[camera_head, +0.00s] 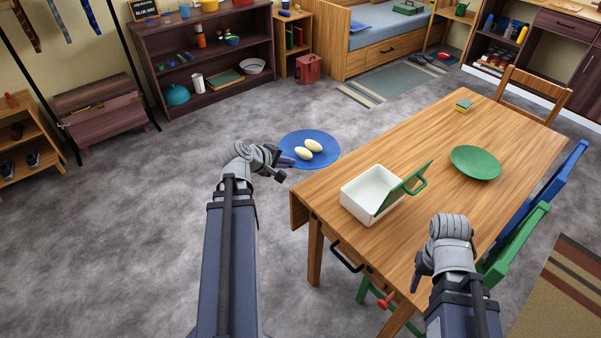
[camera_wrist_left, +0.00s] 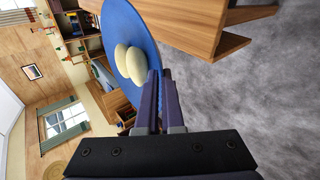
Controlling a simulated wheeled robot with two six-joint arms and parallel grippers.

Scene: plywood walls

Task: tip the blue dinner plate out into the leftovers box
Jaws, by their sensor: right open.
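The blue dinner plate (camera_head: 325,143) is roughly level, off the table's left end and above the floor, with two pale egg-shaped pieces (camera_head: 308,149) on it. My left gripper (camera_head: 285,161) is shut on the plate's near-left rim. The left wrist view shows the fingers (camera_wrist_left: 162,100) closed at the rim of the plate (camera_wrist_left: 122,22), beside the pieces (camera_wrist_left: 130,64). The leftovers box (camera_head: 357,199), white inside with a green lid (camera_head: 405,185) standing open on its right, sits on the table's near-left part. My right gripper (camera_head: 418,280) is open and empty at the table's front edge.
The wooden table (camera_head: 440,150) also holds a green plate (camera_head: 475,162) and a small sponge-like block (camera_head: 463,105). A green chair (camera_head: 515,245) and a blue chair (camera_head: 560,185) stand along its right side. The grey floor left of the table is clear.

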